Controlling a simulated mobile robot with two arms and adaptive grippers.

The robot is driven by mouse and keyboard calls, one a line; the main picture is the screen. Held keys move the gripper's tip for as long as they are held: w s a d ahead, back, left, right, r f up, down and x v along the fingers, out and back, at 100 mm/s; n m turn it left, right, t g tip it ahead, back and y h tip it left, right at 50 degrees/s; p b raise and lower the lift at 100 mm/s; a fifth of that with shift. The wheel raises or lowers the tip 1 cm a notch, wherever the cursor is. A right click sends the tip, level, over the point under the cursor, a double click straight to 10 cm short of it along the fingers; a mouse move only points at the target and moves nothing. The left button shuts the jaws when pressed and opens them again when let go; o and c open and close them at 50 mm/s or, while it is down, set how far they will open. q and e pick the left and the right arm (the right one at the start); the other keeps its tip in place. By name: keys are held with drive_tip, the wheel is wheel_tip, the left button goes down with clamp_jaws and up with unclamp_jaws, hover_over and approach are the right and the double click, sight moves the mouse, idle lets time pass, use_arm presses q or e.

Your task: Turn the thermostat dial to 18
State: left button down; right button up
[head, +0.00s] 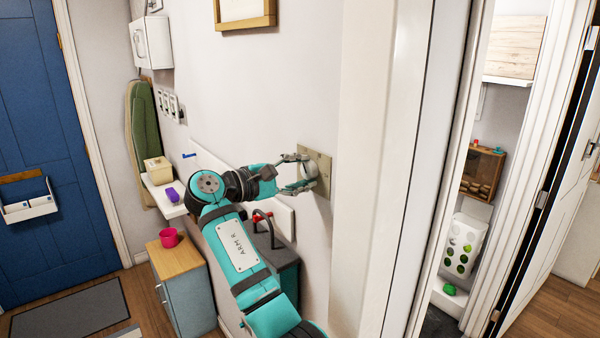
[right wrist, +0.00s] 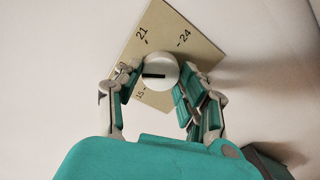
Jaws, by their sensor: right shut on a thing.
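The thermostat dial is a round white knob (right wrist: 162,66) with a black pointer mark on a beige square plate (right wrist: 188,24) on the wall. The plate also shows in the head view (head: 325,163). In the right wrist view the numbers 15, 21 and 24 are readable; the left finger covers the plate between 15 and 21, and no 18 shows. The mark points left, toward that covered part. My right gripper (right wrist: 158,82) is shut on the dial, one finger on each side; it also shows in the head view (head: 300,174). My left gripper is not in view.
A white door frame (head: 385,170) stands just right of the plate. Below my right arm are a dark cabinet (head: 288,275) and a wood-topped cabinet (head: 190,290) with a pink mug (head: 169,238). A white shelf (head: 160,197) holds small items.

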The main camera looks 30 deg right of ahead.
drive_tip(key=o, duration=1.2)
drive_tip(key=shift+a, duration=0.1)
drive_tip(key=a, duration=1.1)
drive_tip(key=shift+s+a+r, duration=0.35)
drive_tip(key=shift+a+r, duration=0.05)
